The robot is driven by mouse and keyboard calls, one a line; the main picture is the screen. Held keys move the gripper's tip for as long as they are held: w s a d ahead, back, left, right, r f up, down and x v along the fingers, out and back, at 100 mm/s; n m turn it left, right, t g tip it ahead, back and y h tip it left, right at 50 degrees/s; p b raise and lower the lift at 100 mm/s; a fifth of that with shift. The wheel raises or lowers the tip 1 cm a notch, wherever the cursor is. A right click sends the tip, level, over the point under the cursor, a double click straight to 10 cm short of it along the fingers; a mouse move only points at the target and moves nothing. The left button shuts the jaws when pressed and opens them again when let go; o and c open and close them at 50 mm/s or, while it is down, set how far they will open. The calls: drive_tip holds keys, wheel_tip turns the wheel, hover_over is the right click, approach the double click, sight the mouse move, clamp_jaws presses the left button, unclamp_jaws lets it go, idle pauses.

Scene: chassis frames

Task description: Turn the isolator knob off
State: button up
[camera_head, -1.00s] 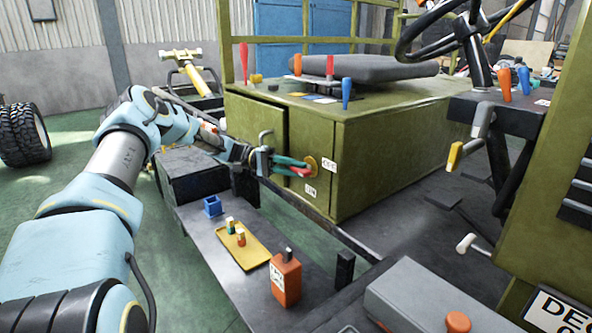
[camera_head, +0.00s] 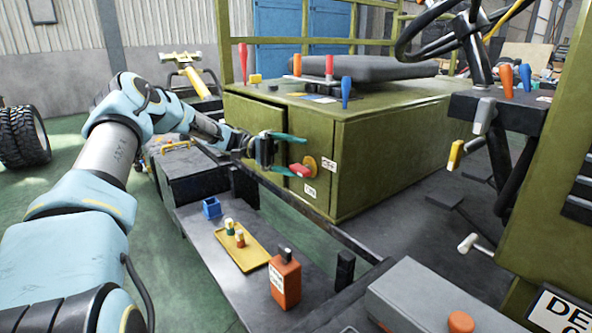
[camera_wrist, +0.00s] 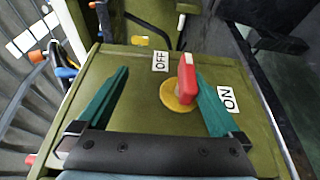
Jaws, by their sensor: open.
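The isolator knob (camera_head: 299,170) has a red handle on a round yellow plate (camera_head: 311,163), on the olive cabinet's front. In the wrist view the red knob (camera_wrist: 187,72) stands near the right finger, over the yellow plate (camera_wrist: 172,100). The OFF label (camera_wrist: 160,61) is up and left of it; the ON label (camera_wrist: 229,97) is to the right, beyond that finger. My gripper (camera_head: 296,156) has its teal fingers spread wide at the knob, holding nothing. I cannot tell whether the right finger touches the knob, or its exact pointing direction.
The olive cabinet (camera_head: 400,150) carries several coloured levers and a dark seat cushion (camera_head: 375,69). Below my gripper, a dark shelf holds a blue box (camera_head: 212,208), a yellow tray (camera_head: 257,257) and an orange bottle (camera_head: 285,280). A dark rail (camera_head: 325,222) runs below the cabinet front.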

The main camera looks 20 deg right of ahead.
drive_tip(key=r, duration=0.6)
drive_tip(key=shift+w+d, duration=0.25)
drive_tip(key=shift+r, duration=0.7)
drive_tip(key=shift+t+y, duration=0.5)
drive_tip(key=shift+y, duration=0.2)
drive_tip(key=f, duration=0.5)
drive_tip(key=shift+s+a+f, duration=0.1)
drive_tip(key=shift+a+f, duration=0.2)
drive_tip(key=shift+f, duration=0.05)
drive_tip(key=shift+s+a+r, duration=0.15)
drive_tip(key=shift+a+r, duration=0.1)
drive_tip(key=shift+v, duration=0.95)
drive_tip(key=shift+w+a, duration=0.2)
drive_tip(key=shift+a, duration=0.1)
drive_tip(key=shift+c, duration=0.5)
approach(297, 165)
drive_tip(key=shift+w+a+r+p, duration=0.25)
drive_tip(key=shift+a+r, duration=0.4)
drive_tip(key=shift+r, duration=0.3)
drive_tip(key=shift+w+a+r+p, duration=0.15)
drive_tip(key=shift+w+a+r, duration=0.15)
drive_tip(key=shift+a+r, duration=0.55)
drive_tip(key=shift+d+r, duration=0.1)
drive_tip(key=shift+d, duration=0.1)
